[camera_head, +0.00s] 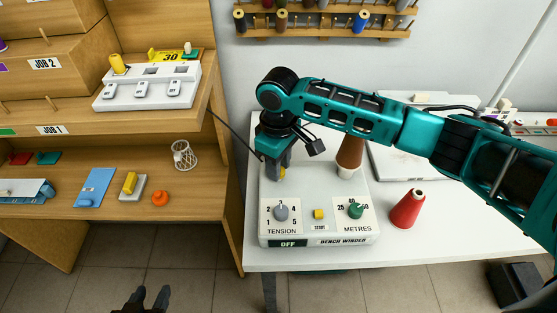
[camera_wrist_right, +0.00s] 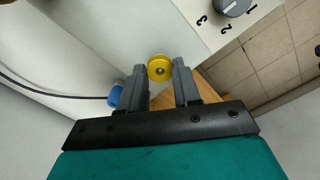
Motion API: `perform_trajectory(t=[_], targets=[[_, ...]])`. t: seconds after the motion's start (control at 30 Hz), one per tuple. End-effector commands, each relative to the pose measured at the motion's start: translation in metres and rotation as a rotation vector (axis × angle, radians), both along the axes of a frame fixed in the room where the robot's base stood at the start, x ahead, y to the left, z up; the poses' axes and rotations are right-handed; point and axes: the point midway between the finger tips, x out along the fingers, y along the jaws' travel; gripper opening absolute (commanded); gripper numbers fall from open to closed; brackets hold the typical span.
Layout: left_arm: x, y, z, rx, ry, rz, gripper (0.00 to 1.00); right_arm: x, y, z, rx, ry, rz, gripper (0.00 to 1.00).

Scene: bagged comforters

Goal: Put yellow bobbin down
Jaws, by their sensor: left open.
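The yellow bobbin (camera_wrist_right: 160,68) sits between the fingertips of my right gripper (camera_wrist_right: 160,80), with a finger against each side. In the head view my right gripper (camera_head: 278,165) points down over the back left of the bench winder (camera_head: 315,238), and only a bit of the bobbin (camera_head: 283,174) shows beside the fingers. I cannot tell whether the bobbin touches the winder. My left gripper (camera_head: 147,300) is open and empty at the bottom edge of the head view, over the floor.
A brown cone (camera_head: 349,155) stands at the winder's back right, and a red cone (camera_head: 407,209) on the white table. The wooden shelf unit holds a white stand (camera_head: 148,86) with a yellow spool (camera_head: 117,64), a wire basket (camera_head: 184,155) and an orange item (camera_head: 160,198).

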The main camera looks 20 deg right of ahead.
Motion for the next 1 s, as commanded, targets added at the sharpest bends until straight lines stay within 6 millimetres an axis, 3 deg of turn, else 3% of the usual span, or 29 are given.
perform_trajectory(t=[0.23,0.57,1.0], targets=[[-0.002,0.0,-0.001,0.0,0.004,0.001,0.43,0.0,0.0,0.0,0.001,-0.001,0.0,0.55],[-0.002,0.0,-0.006,0.0,0.004,0.001,0.43,0.001,0.0,0.006,0.002,-0.004,0.0,0.55],[-0.002,0.0,0.004,0.0,0.005,0.0,0.43,0.001,0.001,0.098,0.002,-0.004,0.001,0.55]])
